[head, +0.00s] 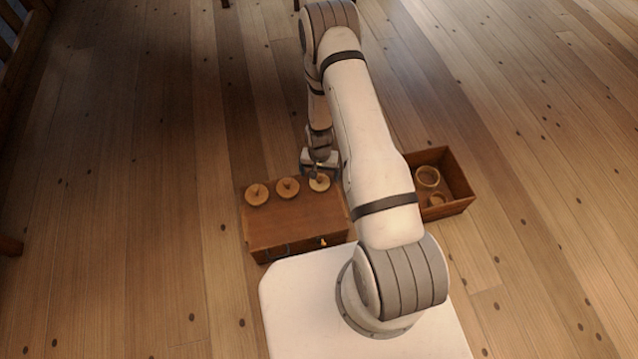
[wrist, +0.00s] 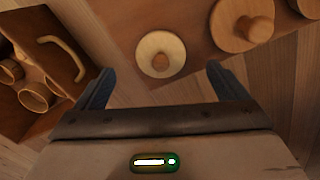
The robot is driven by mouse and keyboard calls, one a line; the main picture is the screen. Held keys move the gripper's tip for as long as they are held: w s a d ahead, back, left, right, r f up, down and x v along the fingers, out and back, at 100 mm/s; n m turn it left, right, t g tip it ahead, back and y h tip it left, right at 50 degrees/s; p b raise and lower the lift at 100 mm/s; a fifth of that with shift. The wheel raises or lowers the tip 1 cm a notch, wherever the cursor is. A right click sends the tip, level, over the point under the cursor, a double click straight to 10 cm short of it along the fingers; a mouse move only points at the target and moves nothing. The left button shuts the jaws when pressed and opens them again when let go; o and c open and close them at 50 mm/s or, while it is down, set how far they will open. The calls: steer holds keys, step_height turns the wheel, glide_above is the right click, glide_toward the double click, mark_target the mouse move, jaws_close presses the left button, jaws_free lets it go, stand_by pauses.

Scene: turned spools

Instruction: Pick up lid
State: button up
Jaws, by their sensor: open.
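Three round wooden lids with knobs stand in a row on a brown wooden box (head: 290,222). The rightmost lid in the head view (head: 319,185) is the palest; it shows in the wrist view (wrist: 150,50) with its knob near the middle. The middle lid (head: 288,187) is darker and lies to its right in the wrist view (wrist: 232,32). The third lid (head: 257,194) is only partly seen at the wrist view's top right corner. My gripper (wrist: 159,72) is open and empty, with the pale lid showing between and beyond its fingertips. It also shows in the head view (head: 318,166).
An open wooden crate (head: 461,186) right of the box holds round wooden pieces (head: 428,177). In the wrist view, a pale curved handle (wrist: 66,42) is on the crate's side. My arm hides the space between box and crate. The plank floor around is mostly clear.

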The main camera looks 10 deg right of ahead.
mark_target(320, 178)
steer(key=f, duration=0.2)
steer(key=f+b, duration=0.1)
steer(key=f, duration=0.1)
steer(key=w+f+b, duration=0.1)
steer(key=f, duration=0.1)
steer(key=shift+d+f, duration=0.15)
steer(key=shift+c, duration=0.2)
steer(key=c, duration=1)
